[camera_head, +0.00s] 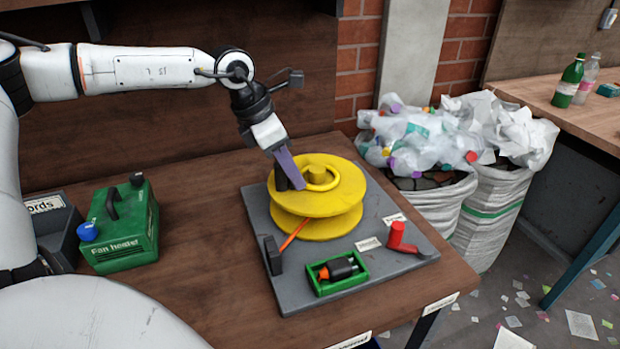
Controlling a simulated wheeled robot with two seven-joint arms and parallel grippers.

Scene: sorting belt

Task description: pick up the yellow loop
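A large yellow spool (345,190) stands on a grey board on the table. A yellow loop (334,181), a ring of the same yellow, lies on its top around or beside a raised hub (320,165); the like colours make its outline hard to separate. My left gripper (297,186) comes down from the upper left, with its purple finger at the left edge of the loop. A dark upright piece shows just left of that finger. The finger gap is hidden, so I cannot tell whether it grips the loop. My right gripper is not in view.
The grey board (375,270) also holds a green tray (338,288) with an orange-and-black item and a red crank (399,238). A green fan heater box (120,228) and a dark bin (57,232) stand left. Sacks of plastic waste (430,205) stand beyond the table's right edge.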

